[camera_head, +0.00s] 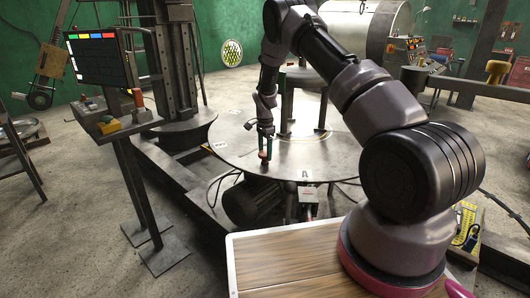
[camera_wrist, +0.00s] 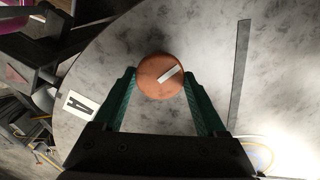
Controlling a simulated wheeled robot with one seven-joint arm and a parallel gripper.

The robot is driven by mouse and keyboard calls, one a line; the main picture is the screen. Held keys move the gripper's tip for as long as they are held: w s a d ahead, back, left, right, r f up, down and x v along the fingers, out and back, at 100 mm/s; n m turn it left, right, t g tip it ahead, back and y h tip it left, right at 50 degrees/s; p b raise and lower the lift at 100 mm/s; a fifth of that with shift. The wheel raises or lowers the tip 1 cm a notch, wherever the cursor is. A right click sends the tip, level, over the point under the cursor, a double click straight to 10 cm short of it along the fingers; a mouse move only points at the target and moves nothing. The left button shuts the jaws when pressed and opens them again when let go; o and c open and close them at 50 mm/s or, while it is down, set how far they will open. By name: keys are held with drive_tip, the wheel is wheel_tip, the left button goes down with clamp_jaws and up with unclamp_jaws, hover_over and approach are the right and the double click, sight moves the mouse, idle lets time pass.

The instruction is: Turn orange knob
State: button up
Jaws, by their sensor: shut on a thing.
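The orange knob (camera_wrist: 155,80) is a round, copper-orange disc with a white bar mark slanting across its right side in the wrist view. My gripper (camera_wrist: 160,88) has green fingers, one on each side of the knob, and is shut on it. In the head view the knob (camera_head: 263,155) shows small between the fingertips of my gripper (camera_head: 265,150), near the front of the round metal table (camera_head: 225,150). My arm reaches over the table from the right. The underside of the knob is hidden.
A label with a letter (camera_wrist: 77,104) lies left of the knob on the table. A control stand (camera_head: 115,120) with a screen (camera_head: 100,58) stands at the left. A motor (camera_head: 252,203) sits below the table, and a wooden board (camera_head: 285,262) lies in front.

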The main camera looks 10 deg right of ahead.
sight(265, 153)
drive_tip(key=o, duration=1.3)
wheel_tip(265, 153, up, 11)
drive_tip(key=shift+f, duration=0.1)
